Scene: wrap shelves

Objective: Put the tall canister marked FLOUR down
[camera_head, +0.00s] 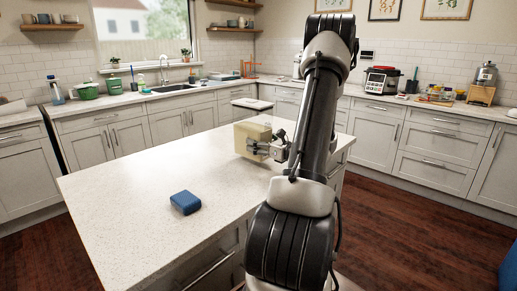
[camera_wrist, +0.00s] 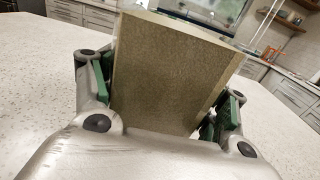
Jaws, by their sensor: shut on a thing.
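A pale beige, box-shaped canister (camera_head: 252,137) is in my gripper over the far right part of the white island top. It is roughly upright, and no FLOUR marking can be read on the sides I see. In the wrist view the canister (camera_wrist: 170,70) fills the middle, tilted in the picture, between the green finger pads. My gripper (camera_head: 270,148) is shut on it from the right. The canister's base is low, at or just above the island top; I cannot tell whether it touches.
The island top (camera_head: 125,190) is mostly bare. A blue block (camera_head: 185,202) lies near its front middle. A white-topped piece (camera_head: 252,104) stands just beyond the island's far edge. Wall counters hold green pots (camera_head: 87,90), a red-black appliance (camera_head: 381,80) and small jars.

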